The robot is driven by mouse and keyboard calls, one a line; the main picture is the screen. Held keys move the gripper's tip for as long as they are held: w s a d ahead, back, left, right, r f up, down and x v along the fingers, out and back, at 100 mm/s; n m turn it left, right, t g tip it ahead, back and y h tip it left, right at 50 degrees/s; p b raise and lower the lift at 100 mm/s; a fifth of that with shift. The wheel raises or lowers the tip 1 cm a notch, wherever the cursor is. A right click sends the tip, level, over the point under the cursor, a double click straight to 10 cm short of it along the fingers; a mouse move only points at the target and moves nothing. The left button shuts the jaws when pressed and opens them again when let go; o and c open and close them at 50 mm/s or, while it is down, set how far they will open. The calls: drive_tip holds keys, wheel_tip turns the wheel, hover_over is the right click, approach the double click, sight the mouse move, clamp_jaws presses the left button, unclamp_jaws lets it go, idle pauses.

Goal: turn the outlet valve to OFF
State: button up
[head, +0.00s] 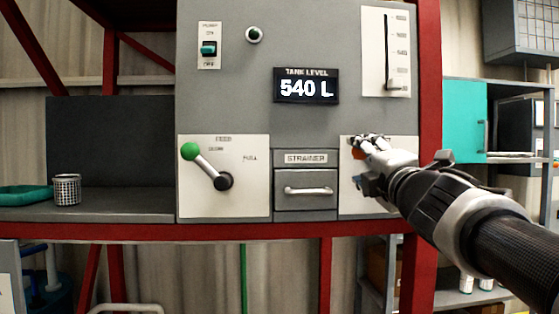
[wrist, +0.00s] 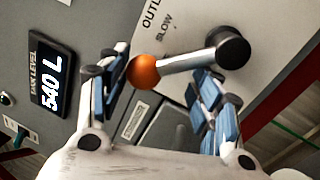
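The outlet valve is a lever with an orange ball knob (wrist: 143,71), a metal shaft and a black hub (wrist: 233,50) on a pale plate (wrist: 200,20). The plate reads "OUTL…", cut off, and "SLOW"; no OFF mark shows. In the wrist view my gripper (wrist: 162,72) is open, with one finger on each side of the knob end. The right finger is close to the shaft; I cannot tell whether it touches. In the head view my gripper (head: 366,162) covers most of the outlet plate, and only a bit of orange knob (head: 357,153) shows.
A green-knobbed lever (head: 190,152) is on the left plate. Between the plates is the strainer drawer (head: 305,190) with a protruding handle. Above are a "540 L" display (head: 306,87), a pump switch (head: 208,47) and a slider scale (head: 387,50). A red post (head: 428,60) stands right.

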drive_tip(key=shift+o, duration=1.2)
drive_tip(key=shift+d+f, duration=0.1)
drive_tip(key=shift+d, duration=0.15)
drive_tip(key=shift+o, duration=0.5)
drive_tip(key=shift+a, duration=0.15)
drive_tip(key=shift+s, duration=0.15)
drive_tip(key=s+f, duration=0.2)
drive_tip(key=s, duration=0.9)
drive_tip(key=shift+s, duration=0.3)
drive_tip(key=shift+f, duration=0.1)
